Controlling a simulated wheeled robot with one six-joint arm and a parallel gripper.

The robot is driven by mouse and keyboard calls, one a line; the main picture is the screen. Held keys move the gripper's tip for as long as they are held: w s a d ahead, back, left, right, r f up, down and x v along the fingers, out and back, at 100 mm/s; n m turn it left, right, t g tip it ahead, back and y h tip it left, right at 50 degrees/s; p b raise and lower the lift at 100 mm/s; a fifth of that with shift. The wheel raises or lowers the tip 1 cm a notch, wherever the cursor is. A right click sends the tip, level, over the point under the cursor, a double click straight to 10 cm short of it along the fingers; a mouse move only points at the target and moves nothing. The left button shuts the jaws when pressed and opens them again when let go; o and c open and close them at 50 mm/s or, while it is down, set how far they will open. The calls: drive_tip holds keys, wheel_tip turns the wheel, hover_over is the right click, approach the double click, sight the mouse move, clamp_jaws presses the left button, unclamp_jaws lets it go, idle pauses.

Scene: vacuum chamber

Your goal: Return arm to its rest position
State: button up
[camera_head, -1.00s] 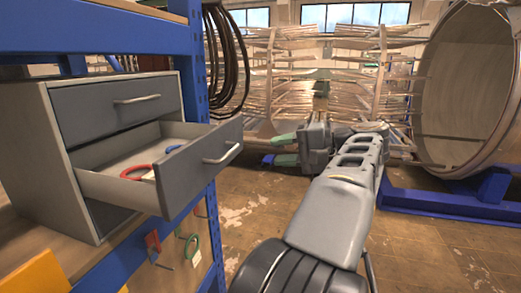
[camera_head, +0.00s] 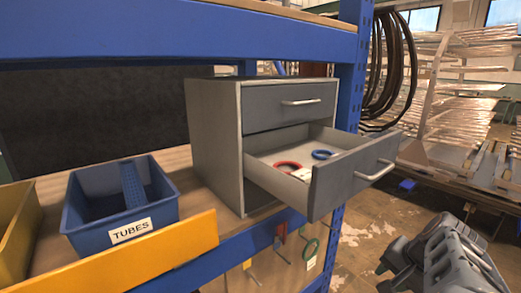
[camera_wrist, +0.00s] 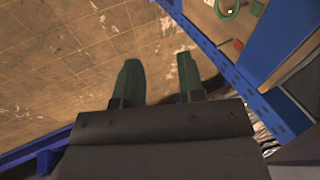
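My gripper (camera_wrist: 160,82) shows in the wrist view with its two green fingers apart and nothing between them. It points down at the tiled floor, beside the blue rack frame. In the head view, part of my arm (camera_head: 450,258) shows at the lower right, clear of the cabinet; the fingers are not visible there.
A grey drawer cabinet (camera_head: 215,140) stands on the rack shelf. Its lower drawer (camera_head: 340,185) is pulled out and holds a red ring (camera_head: 288,166) and a blue ring (camera_head: 322,154). A blue bin (camera_head: 75,215) labelled TUBES stands left. The floor (camera_head: 365,225) right of the rack is open.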

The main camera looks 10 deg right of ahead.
drive_tip(key=a+f+n, duration=0.2)
drive_tip(key=a+n, duration=0.4)
drive_tip(key=a, duration=0.3)
drive_tip(key=a+f+n+g+h, duration=0.1)
drive_tip(key=a+n, duration=0.4)
drive_tip(key=a, duration=0.5)
drive_tip(key=shift+a+f+n+p, duration=0.15)
drive_tip(key=shift+f+n+p, duration=0.3)
drive_tip(key=shift+f, duration=0.2)
drive_tip(key=shift+w, duration=0.1)
